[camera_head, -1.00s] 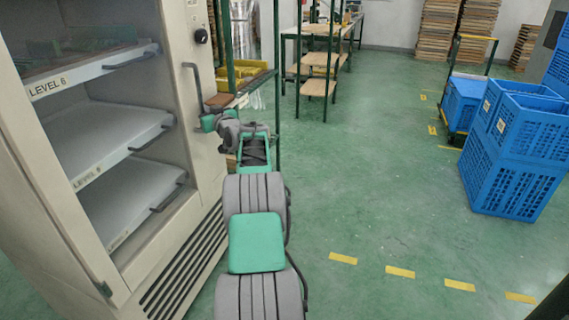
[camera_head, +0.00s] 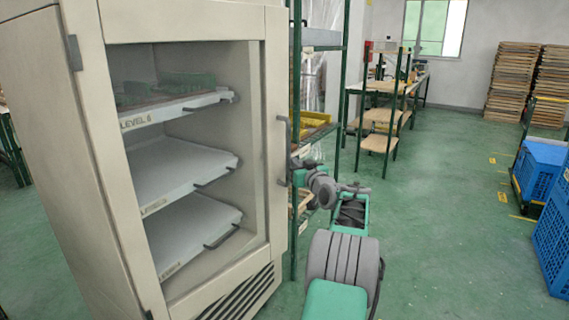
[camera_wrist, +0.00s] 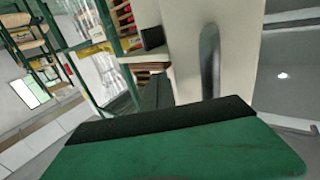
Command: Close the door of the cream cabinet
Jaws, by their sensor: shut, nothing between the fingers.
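The cream cabinet (camera_head: 125,150) stands at the left of the head view, its inner shelves visible through the front. Dark hinge-like fittings show on its left front edge. A grey bar handle (camera_head: 284,150) is on the upright front panel at the right, likely the door (camera_head: 275,75); I cannot tell how wide any gap is. My gripper (camera_head: 296,170) is shut and empty, beside the handle's lower part; contact cannot be made out. In the wrist view the handle (camera_wrist: 210,62) rises on a cream panel just beyond my gripper (camera_wrist: 165,122).
Shelves in the cabinet hold white trays (camera_head: 190,170). A green-framed rack (camera_head: 345,75) stands right behind the cabinet. Blue crates (camera_head: 552,225) are at the right edge. A workbench (camera_head: 400,85) is at the back. The green floor (camera_head: 450,230) between is clear.

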